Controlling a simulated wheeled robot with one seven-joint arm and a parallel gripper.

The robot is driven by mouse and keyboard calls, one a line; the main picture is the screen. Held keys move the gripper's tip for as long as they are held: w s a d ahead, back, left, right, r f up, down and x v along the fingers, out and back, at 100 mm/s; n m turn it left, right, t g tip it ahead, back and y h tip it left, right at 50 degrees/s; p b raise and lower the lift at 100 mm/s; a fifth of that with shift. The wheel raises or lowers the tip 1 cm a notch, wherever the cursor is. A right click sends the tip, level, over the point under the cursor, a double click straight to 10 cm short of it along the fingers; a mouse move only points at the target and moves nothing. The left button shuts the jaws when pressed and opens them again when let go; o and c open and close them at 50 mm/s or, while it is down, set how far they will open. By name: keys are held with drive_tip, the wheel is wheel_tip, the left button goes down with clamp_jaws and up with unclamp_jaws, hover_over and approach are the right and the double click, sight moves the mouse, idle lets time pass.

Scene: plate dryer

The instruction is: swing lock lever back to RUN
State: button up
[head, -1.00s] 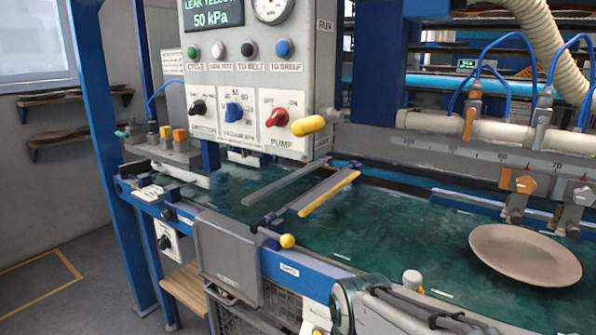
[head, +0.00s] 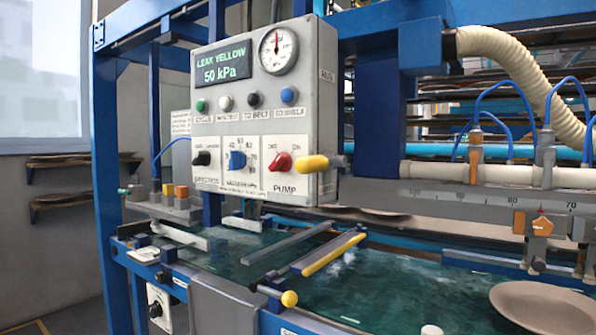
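The lock lever (head: 313,163) has a yellow grip and is mounted on the right side of the grey control box, at its lower corner. Its grip sticks out toward the viewer, roughly level, below the word RUN on the box's side (head: 326,75). The grip overlaps the box's front edge near the red pump knob (head: 280,162). Nothing touches the lever. My gripper is not in view.
The control box (head: 262,190) reads LEAK YELLOW, 50 kPa. A green belt (head: 385,290) runs below with a tan plate (head: 545,315) at right. A yellow-edged bar (head: 333,254) and a yellow ball lever (head: 289,298) stand in front. A cream hose (head: 510,65) hangs at right.

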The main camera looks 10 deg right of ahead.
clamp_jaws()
